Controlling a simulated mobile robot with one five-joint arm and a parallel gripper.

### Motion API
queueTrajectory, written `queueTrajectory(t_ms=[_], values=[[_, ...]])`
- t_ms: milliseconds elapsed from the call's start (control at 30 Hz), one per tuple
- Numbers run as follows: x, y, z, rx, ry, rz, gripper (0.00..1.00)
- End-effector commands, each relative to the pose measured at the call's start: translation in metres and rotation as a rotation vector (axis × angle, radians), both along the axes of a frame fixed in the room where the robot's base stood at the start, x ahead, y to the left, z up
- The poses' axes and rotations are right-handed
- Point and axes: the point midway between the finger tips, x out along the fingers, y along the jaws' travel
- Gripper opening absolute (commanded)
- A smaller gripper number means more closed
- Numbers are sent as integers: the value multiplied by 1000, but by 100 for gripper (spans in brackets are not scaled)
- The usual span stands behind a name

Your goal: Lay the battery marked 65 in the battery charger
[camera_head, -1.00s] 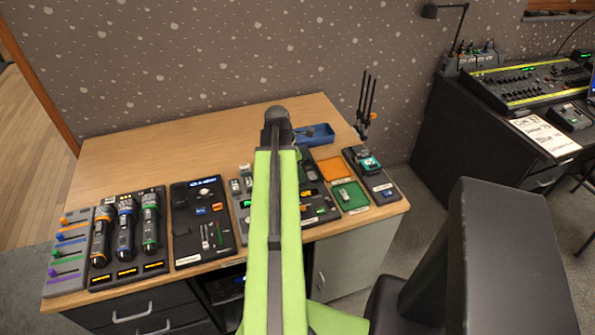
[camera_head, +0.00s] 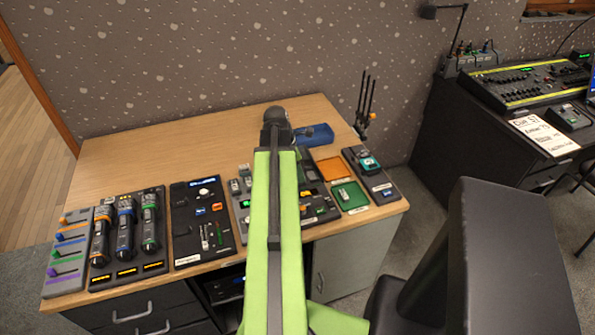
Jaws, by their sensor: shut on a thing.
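My green arm reaches up the middle of the view to a dark joint over the desk. My gripper does not show; it seems to be behind the arm. No number 65 can be read on any battery, so I cannot tell which one it is. A pale block (camera_head: 344,194) lies in a green tray (camera_head: 356,205). A dark unit with a teal part (camera_head: 380,187) at the right may be the charger; I cannot tell.
An orange tray (camera_head: 334,167) lies behind the green one. A blue object (camera_head: 318,137) is at the back, beside my arm's joint. A fader strip (camera_head: 67,272), a torch rack (camera_head: 126,270) and a black board (camera_head: 187,247) fill the left front. The back-left desk (camera_head: 165,150) is bare.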

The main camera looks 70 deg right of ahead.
Motion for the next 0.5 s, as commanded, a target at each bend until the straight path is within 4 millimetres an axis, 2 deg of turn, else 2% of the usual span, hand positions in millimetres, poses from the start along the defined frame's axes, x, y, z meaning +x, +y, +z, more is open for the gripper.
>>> queueTrajectory(t_ms=[500], values=[[1,5,-16,12,-6,-6,3]])
